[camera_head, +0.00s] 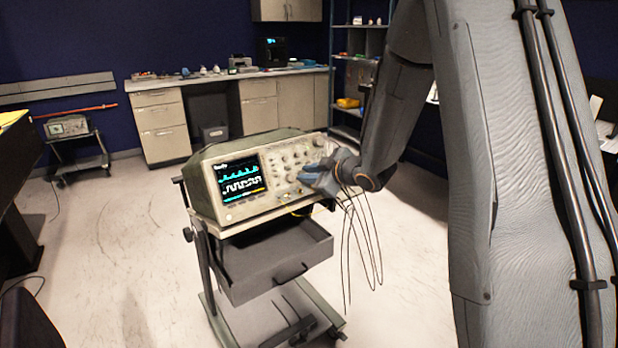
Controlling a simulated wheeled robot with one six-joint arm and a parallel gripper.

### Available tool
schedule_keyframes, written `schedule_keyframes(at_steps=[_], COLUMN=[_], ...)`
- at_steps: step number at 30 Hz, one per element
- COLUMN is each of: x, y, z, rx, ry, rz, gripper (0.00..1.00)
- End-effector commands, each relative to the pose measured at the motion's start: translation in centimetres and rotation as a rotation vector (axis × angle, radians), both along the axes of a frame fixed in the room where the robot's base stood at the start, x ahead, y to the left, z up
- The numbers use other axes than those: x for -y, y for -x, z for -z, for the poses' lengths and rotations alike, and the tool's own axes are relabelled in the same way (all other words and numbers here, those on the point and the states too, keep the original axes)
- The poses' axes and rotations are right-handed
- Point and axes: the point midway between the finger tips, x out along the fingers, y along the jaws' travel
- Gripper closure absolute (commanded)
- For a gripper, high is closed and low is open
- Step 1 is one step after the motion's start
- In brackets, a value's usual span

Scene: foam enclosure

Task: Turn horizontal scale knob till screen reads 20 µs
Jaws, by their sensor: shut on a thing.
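The oscilloscope (222,206) stands on a wheeled cart in the middle of the head view, its front panel facing me. Its lit screen (240,178) shows a cyan trace above a white trace; the text on it is too small to read. Several knobs (287,157) sit on the panel to the right of the screen. My gripper (312,176) is at the right part of the panel, shut on a knob there. The gripper hides that knob, so I cannot tell its markings or how far it is turned.
The cart has an open grey drawer (272,284) below the oscilloscope. Dark cables (362,235) hang beneath my wrist. A second instrument on a small cart (68,127) stands far left. A counter with cabinets (160,120) lines the back. The floor left of the cart is clear.

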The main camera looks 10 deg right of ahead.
Motion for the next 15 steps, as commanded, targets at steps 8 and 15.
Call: schedule_keyframes(at_steps=[8,15], x=[0.35,0.4], y=[-0.11,-0.1], z=[0.04,-0.02], rx=[0.044,0.057], ry=[0.111,0.147], rz=[-0.046,-0.062], gripper=[1.0,1.0])
